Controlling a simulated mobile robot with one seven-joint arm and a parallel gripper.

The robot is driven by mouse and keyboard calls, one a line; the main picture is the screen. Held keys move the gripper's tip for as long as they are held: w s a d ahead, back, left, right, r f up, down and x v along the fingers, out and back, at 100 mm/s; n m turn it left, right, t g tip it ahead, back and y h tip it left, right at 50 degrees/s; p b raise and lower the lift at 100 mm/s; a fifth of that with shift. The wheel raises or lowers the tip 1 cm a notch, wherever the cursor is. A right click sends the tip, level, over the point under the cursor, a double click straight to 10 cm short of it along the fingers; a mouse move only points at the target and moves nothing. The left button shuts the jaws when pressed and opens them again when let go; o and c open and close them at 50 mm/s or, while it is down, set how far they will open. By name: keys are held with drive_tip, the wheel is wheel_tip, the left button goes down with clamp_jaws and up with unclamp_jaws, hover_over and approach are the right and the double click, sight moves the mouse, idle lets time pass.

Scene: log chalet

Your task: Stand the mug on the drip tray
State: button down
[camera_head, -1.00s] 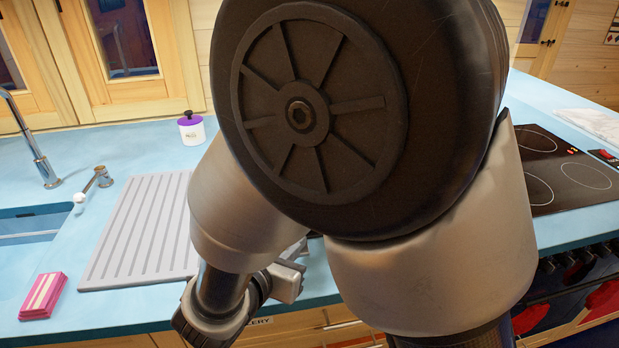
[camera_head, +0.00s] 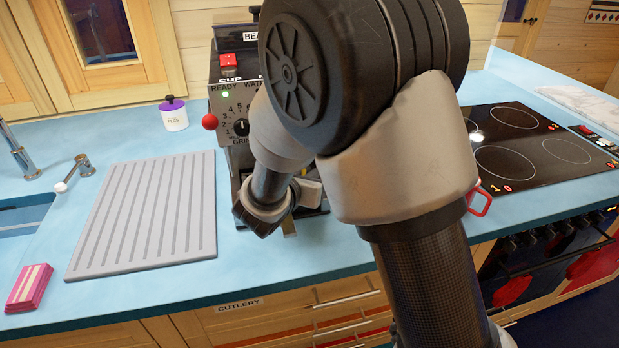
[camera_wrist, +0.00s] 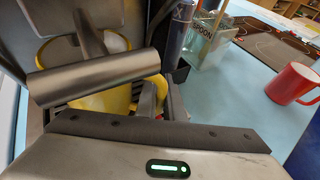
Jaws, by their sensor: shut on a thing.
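A yellow mug (camera_wrist: 104,98) shows in the wrist view, roughly upright under the coffee machine's dark spout or filter holder (camera_wrist: 90,78), which hides part of it. My gripper (camera_wrist: 152,102) is shut on the mug at its handle side. The dark slatted drip tray (camera_wrist: 60,109) shows in part below and beside the mug. I cannot tell whether the mug's base touches it. In the head view the coffee machine (camera_head: 228,102) stands behind my arm, which hides the mug, the tray and my fingertips.
A red mug (camera_wrist: 292,84) stands on the blue counter right of the machine. A glass container marked spoon (camera_wrist: 208,45) and a dark cylinder (camera_wrist: 178,30) are close to the machine's right side. A grey ribbed mat (camera_head: 150,210) lies left; a hob (camera_head: 515,145) is right.

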drive_tip(key=shift+w+d+f, duration=0.1)
drive_tip(key=shift+w+f, duration=0.15)
drive_tip(key=shift+f, duration=0.45)
drive_tip(key=shift+f, duration=0.1)
drive_tip(key=shift+f+b, duration=0.2)
drive_tip(key=shift+b, duration=0.2)
drive_tip(key=c, duration=1.9)
unclamp_jaws()
drive_tip(key=shift+r, duration=0.1)
drive_tip(key=shift+o, duration=0.2)
